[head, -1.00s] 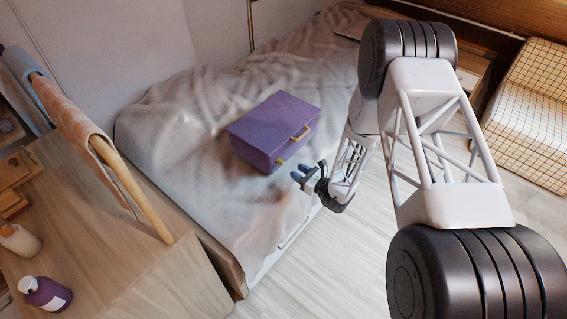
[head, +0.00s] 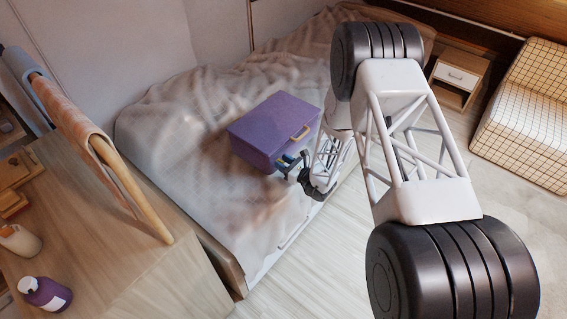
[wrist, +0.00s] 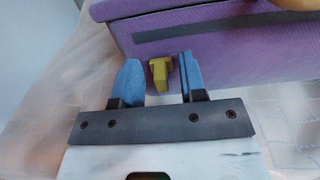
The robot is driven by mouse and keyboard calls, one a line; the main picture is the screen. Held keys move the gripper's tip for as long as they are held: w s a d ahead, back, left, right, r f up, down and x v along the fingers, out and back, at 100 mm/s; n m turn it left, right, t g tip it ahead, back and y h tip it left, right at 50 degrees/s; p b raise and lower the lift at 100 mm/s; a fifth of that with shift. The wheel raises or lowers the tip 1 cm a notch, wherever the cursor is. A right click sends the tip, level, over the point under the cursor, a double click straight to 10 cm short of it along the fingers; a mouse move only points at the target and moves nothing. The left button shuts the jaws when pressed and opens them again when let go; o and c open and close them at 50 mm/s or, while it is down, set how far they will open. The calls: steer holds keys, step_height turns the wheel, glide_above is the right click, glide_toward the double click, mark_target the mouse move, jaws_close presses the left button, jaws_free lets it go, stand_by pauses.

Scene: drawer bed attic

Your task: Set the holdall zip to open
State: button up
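A small yellow zip pull (wrist: 160,74) sticks out from this side. My gripper (wrist: 160,80) is open, with its blue fingers on either side of the pull and gaps showing between them. In the head view my gripper (head: 287,161) is at the holdall's lower front and hides the pull.
The bed (head: 190,130) has a rumpled pale cover, clear around the holdall. A wooden desk (head: 120,255) with a purple bottle (head: 45,294) stands at the left. A nightstand (head: 459,77) and a checked chair (head: 525,110) are at the right.

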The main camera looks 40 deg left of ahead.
mark_target(315, 124)
jaws_close()
steer(key=shift+w, duration=0.15)
steer(key=w, duration=2.6)
steer(key=shift+w, duration=0.1)
jaws_free()
steer(key=shift+d, duration=0.15)
steer(key=d, duration=0.7)
steer(key=shift+d, duration=0.25)
